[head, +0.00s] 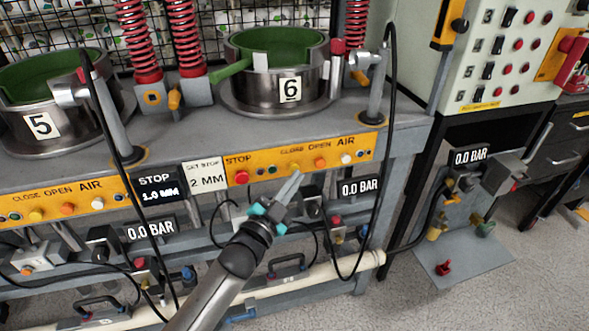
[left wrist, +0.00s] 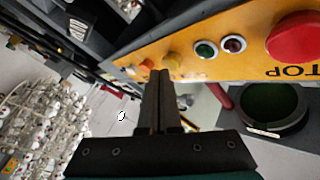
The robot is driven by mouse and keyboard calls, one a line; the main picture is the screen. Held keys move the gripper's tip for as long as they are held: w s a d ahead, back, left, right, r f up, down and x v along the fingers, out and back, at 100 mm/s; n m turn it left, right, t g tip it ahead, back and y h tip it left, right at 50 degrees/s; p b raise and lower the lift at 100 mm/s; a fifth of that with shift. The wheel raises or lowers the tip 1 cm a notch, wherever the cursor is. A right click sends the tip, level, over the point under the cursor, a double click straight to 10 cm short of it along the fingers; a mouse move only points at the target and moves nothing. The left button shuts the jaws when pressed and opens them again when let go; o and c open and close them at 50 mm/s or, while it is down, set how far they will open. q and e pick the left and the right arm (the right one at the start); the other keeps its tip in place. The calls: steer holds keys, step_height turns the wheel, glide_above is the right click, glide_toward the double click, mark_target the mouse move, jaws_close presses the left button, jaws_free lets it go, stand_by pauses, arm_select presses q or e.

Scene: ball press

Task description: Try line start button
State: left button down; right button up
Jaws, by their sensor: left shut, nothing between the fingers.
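No label reading line start is legible in either view. The orange panel (head: 265,165) below press 6 has a red STOP button (head: 241,177), two small round buttons or lamps (head: 271,170), and yellow, orange and white buttons (head: 346,158) to the right. My left gripper (head: 297,174) is shut and empty, its tips just below the yellow button. In the left wrist view the panel is upside down, with the red STOP button (left wrist: 297,38), a green button (left wrist: 206,49), a dark red one (left wrist: 234,43) and a yellow one (left wrist: 172,62) close to the fingertips (left wrist: 157,75). Contact cannot be told.
Presses 5 (head: 40,125) and 6 (head: 290,90) stand on the grey bench. A second panel (head: 70,200) lies left. A black cable (head: 392,150) hangs right of the gripper. A pale switch cabinet (head: 500,50) with several red buttons stands at right.

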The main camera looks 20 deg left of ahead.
arm_select(q)
steer(key=shift+w+a, duration=0.1)
steer(key=shift+w, duration=0.05)
arm_select(e)
steer(key=shift+w, duration=0.3)
arm_select(q)
steer(key=shift+w+a, duration=0.1)
steer(key=shift+w, duration=0.1)
arm_select(e)
steer(key=shift+s, duration=0.3)
arm_select(q)
steer(key=shift+s, duration=0.1)
arm_select(e)
steer(key=shift+s, duration=0.1)
arm_select(q)
steer(key=shift+s+d+p, duration=0.4)
steer(key=shift+s+d, duration=0.05)
steer(key=shift+s, duration=0.2)
arm_select(e)
steer(key=shift+r, duration=0.4)
